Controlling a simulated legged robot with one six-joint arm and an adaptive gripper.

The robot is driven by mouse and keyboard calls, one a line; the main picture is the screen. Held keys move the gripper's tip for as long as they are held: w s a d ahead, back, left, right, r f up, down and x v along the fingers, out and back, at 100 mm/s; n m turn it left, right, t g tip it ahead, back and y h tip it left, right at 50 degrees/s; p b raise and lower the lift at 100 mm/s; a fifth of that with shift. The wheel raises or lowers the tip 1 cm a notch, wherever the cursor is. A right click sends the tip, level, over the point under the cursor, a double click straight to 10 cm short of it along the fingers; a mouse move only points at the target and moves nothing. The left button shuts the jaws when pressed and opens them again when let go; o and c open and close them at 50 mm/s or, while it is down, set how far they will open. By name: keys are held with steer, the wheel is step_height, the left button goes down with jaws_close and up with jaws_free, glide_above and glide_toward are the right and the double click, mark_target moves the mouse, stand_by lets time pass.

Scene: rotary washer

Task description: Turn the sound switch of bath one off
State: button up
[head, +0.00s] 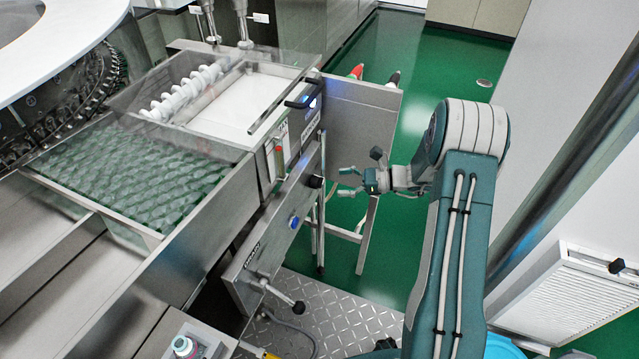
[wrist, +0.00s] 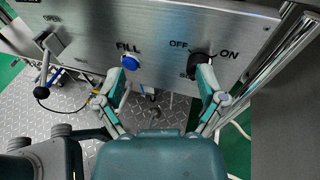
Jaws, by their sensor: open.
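A black rotary knob (wrist: 199,60) sits on the steel panel (wrist: 150,20) in the wrist view, with OFF printed to its left and ON to its right. A small label at its lower left is partly hidden. Which way the knob points is unclear. The same knob (head: 316,181) shows at the panel's far end in the head view. My gripper (wrist: 161,74) is open, its fingers spread below the panel labels. The right fingertip overlaps the knob's lower edge; contact cannot be told. The left fingertip is just below the blue button. In the head view, my gripper (head: 346,181) is right of the knob.
A blue FILL button (wrist: 131,61) is left of the knob. A lever (wrist: 44,70) with an OPEN label is farther left. A steel post (wrist: 270,55) stands right of the panel. A bath of vials (head: 130,175) lies behind the panel. Green floor is open beyond.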

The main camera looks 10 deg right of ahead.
mark_target(320, 184)
steer(key=w+d+f+m+t, duration=0.2)
steer(key=d+f+m+t, duration=0.25)
steer(key=f, duration=0.35)
steer(key=shift+m, duration=0.35)
steer(key=x, duration=1)
steer(key=shift+w+a+r, duration=0.1)
steer(key=shift+w+a, duration=0.1)
steer(key=c, duration=1.2)
